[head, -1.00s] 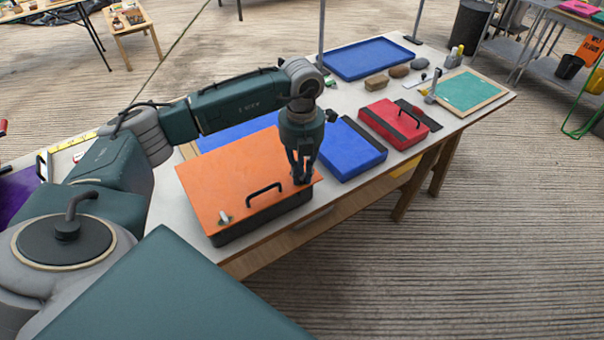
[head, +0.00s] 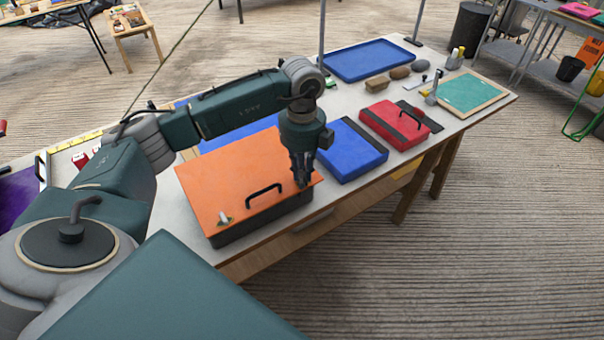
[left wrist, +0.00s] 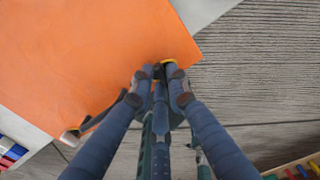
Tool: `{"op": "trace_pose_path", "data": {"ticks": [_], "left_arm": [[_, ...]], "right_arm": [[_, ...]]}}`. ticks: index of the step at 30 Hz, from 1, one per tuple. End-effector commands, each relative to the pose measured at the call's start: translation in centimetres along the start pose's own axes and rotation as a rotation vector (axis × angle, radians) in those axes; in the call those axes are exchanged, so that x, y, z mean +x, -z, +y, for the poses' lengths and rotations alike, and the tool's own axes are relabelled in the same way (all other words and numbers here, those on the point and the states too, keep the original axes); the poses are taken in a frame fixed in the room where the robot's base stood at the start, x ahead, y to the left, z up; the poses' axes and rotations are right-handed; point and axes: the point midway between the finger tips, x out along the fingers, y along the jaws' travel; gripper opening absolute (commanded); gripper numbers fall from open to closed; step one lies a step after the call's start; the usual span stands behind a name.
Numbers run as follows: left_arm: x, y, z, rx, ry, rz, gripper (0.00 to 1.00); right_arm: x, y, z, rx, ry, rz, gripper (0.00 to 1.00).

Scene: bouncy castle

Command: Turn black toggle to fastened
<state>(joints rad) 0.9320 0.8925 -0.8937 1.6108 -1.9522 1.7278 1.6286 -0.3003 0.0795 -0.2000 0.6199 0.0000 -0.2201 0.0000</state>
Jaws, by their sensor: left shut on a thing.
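An orange case lid (head: 235,175) with a dark body below it lies on the table; the lid also fills the upper left of the left wrist view (left wrist: 80,60). My left gripper (head: 304,183) points down at the lid's front right corner. In the left wrist view, its fingertips (left wrist: 160,74) are closed around a small dark piece, apparently the black toggle, with a yellow rim (left wrist: 183,62) beside it. The fingers hide most of the toggle, so I cannot tell its exact angle. My right gripper is not in view.
A black handle (head: 264,194) stands on the case's front edge, with a pale toggle (head: 224,218) at its front left corner. A blue case (head: 352,150) lies close to the gripper's right, and a red case (head: 393,124) lies beyond. Open floor is in front.

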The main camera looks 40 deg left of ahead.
Motion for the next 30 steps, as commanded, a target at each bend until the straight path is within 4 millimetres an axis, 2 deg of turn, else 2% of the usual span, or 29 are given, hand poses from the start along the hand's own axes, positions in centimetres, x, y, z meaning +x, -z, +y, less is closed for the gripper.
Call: {"op": "trace_pose_path", "data": {"ticks": [9,24,25,27,30], "left_arm": [[-0.19,-0.08,-0.09,-0.106,0.004,-0.003,0.0],[-0.22,-0.11,-0.11,-0.123,0.005,-0.003,0.0],[-0.22,-0.11,-0.11,-0.123,0.005,-0.003,0.19],[-0.2,-0.09,-0.11,-0.122,0.005,-0.003,0.33],[-0.15,-0.05,-0.08,-0.121,0.003,-0.002,0.34]], "right_arm": [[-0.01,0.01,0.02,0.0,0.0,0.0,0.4],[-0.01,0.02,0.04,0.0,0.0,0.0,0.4],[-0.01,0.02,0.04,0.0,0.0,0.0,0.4],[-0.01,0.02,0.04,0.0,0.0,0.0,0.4],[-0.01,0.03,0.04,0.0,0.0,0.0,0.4]]}}
